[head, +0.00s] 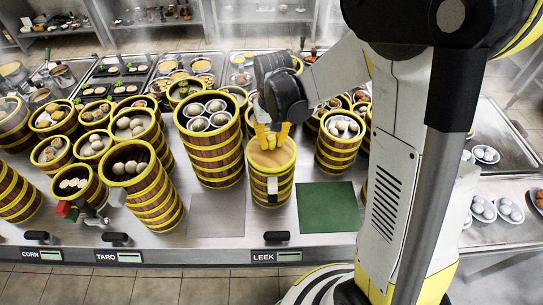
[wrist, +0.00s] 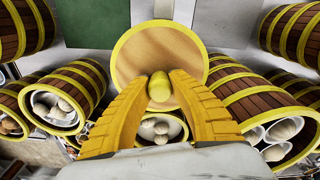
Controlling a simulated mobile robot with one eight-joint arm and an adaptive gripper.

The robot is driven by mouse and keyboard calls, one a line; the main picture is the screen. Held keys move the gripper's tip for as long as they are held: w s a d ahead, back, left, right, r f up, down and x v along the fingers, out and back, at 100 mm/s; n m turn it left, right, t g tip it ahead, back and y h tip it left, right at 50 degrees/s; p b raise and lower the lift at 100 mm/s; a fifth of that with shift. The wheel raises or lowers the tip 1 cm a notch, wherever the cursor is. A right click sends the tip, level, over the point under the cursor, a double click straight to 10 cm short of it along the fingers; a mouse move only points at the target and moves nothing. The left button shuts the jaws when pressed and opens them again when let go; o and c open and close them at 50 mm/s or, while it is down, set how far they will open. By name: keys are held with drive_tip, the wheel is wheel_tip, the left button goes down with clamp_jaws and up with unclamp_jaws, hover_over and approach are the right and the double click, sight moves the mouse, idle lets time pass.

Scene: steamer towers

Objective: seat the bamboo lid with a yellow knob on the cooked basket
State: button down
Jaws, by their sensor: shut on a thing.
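The round bamboo lid (head: 271,158) has a pale wooden top and a yellow rim. In the head view it is over a short yellow-banded basket (head: 268,187) at the middle front of the counter. I cannot tell whether the rim is fully down on the basket or slightly above it. My gripper (head: 269,136) reaches down from above with its yellow fingers shut on the lid's knob. In the wrist view the lid (wrist: 160,45) is level across the view, and the yellow knob (wrist: 159,88) is between the fingertips (wrist: 169,78). The basket's inside is hidden by the lid.
A tall open basket tower (head: 209,160) with pale buns stands close on the left. Another open tower (head: 338,150) stands on the right. A green square (head: 328,208) and a bare grey square (head: 216,215) flank the lidded basket. More towers crowd the left.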

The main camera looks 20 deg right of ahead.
sight(272, 139)
drive_tip(key=shift+f+b, duration=0.5)
drive_tip(key=shift+f, duration=0.1)
idle(0.3)
drive_tip(key=c, duration=1.2)
unclamp_jaws()
drive_tip(key=shift+c, duration=0.2)
drive_tip(key=shift+r, duration=0.1)
drive_tip(key=r, duration=1.1)
drive_tip(key=shift+s+r, duration=0.3)
drive_tip(key=shift+r, duration=0.1)
